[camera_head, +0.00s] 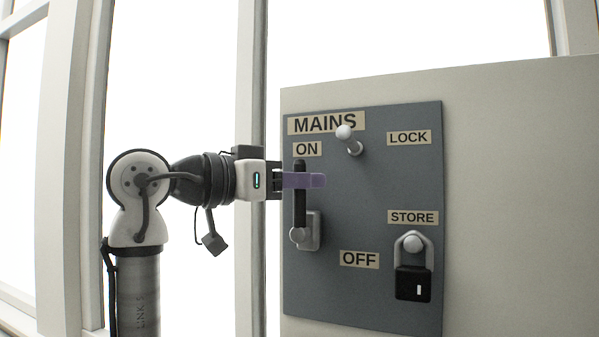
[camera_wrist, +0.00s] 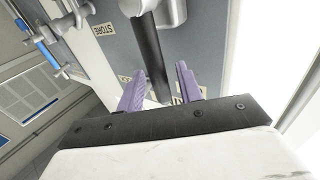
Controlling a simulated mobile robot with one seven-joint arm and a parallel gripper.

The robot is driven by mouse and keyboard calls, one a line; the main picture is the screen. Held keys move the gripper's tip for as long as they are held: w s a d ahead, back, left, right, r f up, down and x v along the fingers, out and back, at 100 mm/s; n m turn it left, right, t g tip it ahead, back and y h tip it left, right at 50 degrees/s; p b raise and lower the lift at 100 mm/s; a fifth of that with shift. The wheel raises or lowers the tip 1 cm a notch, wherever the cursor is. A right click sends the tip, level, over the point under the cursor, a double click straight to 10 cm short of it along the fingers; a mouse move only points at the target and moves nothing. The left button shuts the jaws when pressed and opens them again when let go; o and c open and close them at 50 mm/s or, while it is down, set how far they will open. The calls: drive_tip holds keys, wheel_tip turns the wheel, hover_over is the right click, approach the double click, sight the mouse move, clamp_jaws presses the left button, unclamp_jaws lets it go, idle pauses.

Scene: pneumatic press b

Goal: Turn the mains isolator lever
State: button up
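The mains isolator lever (camera_head: 300,200) is a black bar on a grey pivot bracket (camera_head: 313,232) at the left of the dark grey panel. It stands upright, its top just below the ON label (camera_head: 307,149). My gripper (camera_head: 305,180), with purple fingers, reaches in from the left at the upper part of the lever. In the wrist view the lever (camera_wrist: 150,55) passes between the two fingers of my gripper (camera_wrist: 161,75). The fingers stand apart on either side, with a visible gap at least on the right, so the gripper is open around the lever.
The panel (camera_head: 370,210) also carries a grey peg (camera_head: 349,138) near LOCK and a black padlock (camera_head: 413,284) hanging under STORE. The OFF label (camera_head: 359,259) is to the lower right of the lever. Grey and blue cylindrical parts (camera_wrist: 47,53) show in the wrist view.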

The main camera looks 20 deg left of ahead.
drive_tip(key=shift+w+d, duration=0.15)
clamp_jaws()
